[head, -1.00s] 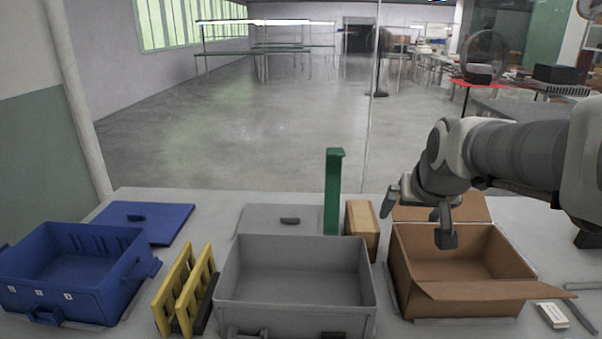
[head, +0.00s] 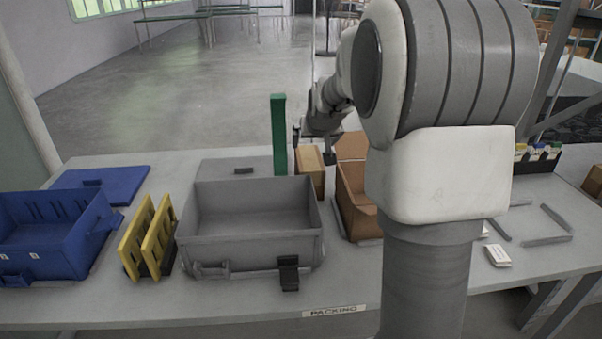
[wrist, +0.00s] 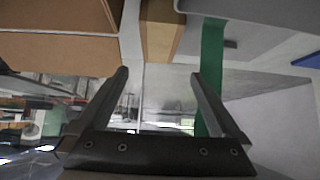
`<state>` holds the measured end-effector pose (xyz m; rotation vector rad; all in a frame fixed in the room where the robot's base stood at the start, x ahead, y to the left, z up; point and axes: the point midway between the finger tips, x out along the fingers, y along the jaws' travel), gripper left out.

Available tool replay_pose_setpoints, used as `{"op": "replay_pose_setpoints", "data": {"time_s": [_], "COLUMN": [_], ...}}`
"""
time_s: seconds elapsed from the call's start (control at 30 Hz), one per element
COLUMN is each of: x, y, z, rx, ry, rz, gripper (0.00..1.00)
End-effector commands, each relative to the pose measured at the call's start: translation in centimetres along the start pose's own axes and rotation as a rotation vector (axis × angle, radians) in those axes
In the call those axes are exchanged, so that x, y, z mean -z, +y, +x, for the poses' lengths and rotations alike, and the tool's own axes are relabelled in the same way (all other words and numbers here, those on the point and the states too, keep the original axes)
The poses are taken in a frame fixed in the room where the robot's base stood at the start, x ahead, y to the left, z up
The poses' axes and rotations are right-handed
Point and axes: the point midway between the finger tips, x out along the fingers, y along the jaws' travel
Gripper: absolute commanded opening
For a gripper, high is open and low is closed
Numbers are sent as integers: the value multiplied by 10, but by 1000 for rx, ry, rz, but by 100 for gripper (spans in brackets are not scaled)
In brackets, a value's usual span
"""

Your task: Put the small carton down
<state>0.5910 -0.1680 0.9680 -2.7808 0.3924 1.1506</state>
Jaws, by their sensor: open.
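A small tan carton (head: 308,178) stands upright on the table, between the grey bin (head: 250,235) and the open cardboard box (head: 350,205). It also shows at the top of the wrist view (wrist: 158,28), past my fingertips. My gripper (head: 313,145) is open and empty, its fingers apart close above and behind the carton in the head view. In the wrist view the gripper (wrist: 160,73) has nothing between its fingers, and the carton looks clear of them. My arm hides much of the cardboard box in the head view.
A green post (head: 279,135) stands just left of the carton. Yellow slotted racks (head: 147,237) and a blue bin (head: 45,235) with a blue lid (head: 110,183) are further left. A small white box (head: 498,256) and grey strips (head: 545,241) lie at right.

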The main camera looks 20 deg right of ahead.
Motion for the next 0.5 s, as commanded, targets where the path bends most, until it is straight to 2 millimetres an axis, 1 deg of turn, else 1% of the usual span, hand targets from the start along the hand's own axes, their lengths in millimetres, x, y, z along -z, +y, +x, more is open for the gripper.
{"op": "replay_pose_setpoints", "data": {"time_s": [0.03, 0.3, 0.4, 0.5], "x": [-3, -3, -2, -2], "y": [0, 0, 0, 0], "z": [15, 68, 83, 92], "rx": [0, 0, 0, 0], "ry": [-4, -2, -1, -1], "rz": [0, 0, 0, 0], "gripper": [100, 100, 100, 100]}}
